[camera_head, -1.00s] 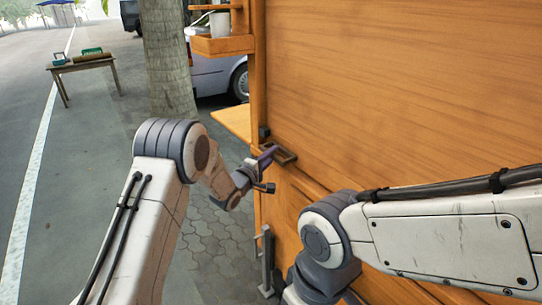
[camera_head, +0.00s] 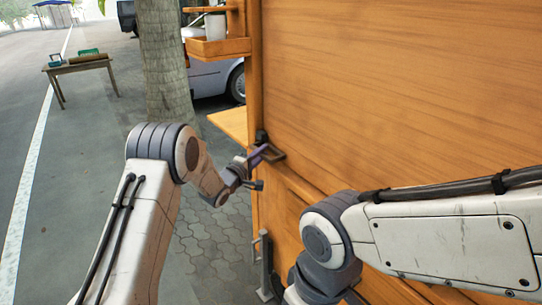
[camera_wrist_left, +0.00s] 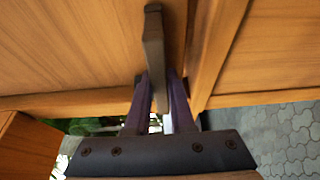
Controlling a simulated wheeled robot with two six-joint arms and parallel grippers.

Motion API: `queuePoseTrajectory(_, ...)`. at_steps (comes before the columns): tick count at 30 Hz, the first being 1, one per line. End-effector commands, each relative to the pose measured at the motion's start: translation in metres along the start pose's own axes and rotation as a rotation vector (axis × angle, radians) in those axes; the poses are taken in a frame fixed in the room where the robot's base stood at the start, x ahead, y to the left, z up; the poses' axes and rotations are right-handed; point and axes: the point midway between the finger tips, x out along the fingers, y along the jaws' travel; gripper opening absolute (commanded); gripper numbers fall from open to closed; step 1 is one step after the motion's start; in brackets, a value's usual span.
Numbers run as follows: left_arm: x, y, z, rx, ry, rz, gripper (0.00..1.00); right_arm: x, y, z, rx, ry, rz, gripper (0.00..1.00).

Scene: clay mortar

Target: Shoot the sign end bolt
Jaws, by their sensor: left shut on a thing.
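The bolt's dark handle (camera_head: 274,153) stands out from the orange wooden panel near its left edge, close to a small black block (camera_head: 261,136). My left gripper (camera_head: 256,159) is at the handle. In the left wrist view, the handle shows as a dark upright bar (camera_wrist_left: 153,45), and my left gripper's purple fingers (camera_wrist_left: 158,95) are shut on it, one on each side. My right arm crosses the right side of the head view, but its gripper is out of sight.
The large wooden panel (camera_head: 400,90) fills the right side. A side shelf (camera_head: 231,124) and a tray (camera_head: 218,48) jut from its left edge. A metal post (camera_head: 265,262) stands low by the panel. A tree trunk (camera_head: 167,70), car (camera_head: 218,80) and table (camera_head: 80,67) are farther away.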

Motion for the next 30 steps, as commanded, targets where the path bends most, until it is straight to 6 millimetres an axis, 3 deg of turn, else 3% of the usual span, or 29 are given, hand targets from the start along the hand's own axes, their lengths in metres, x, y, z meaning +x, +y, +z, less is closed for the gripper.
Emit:
queuePoseTrajectory(9,0.004,-0.002,-0.001,-0.002,-0.002,-0.005,0.00,-0.001,0.000,0.000,0.000,0.000,0.000,0.00)
queuePoseTrajectory(10,0.004,-0.002,0.000,-0.002,-0.002,-0.005,0.33,-0.001,0.000,0.000,0.000,0.000,0.000,0.00)
queuePoseTrajectory(12,0.005,-0.002,0.001,-0.001,-0.005,-0.005,0.52,-0.001,0.000,0.000,0.000,0.000,0.000,0.00)
queuePoseTrajectory(23,0.004,-0.001,0.004,0.000,-0.011,-0.003,0.52,-0.001,0.000,0.000,0.000,0.000,0.000,0.00)
queuePoseTrajectory(30,-0.032,-0.001,0.002,-0.001,-0.008,-0.004,0.52,-0.001,0.000,0.000,0.000,0.000,0.000,0.00)
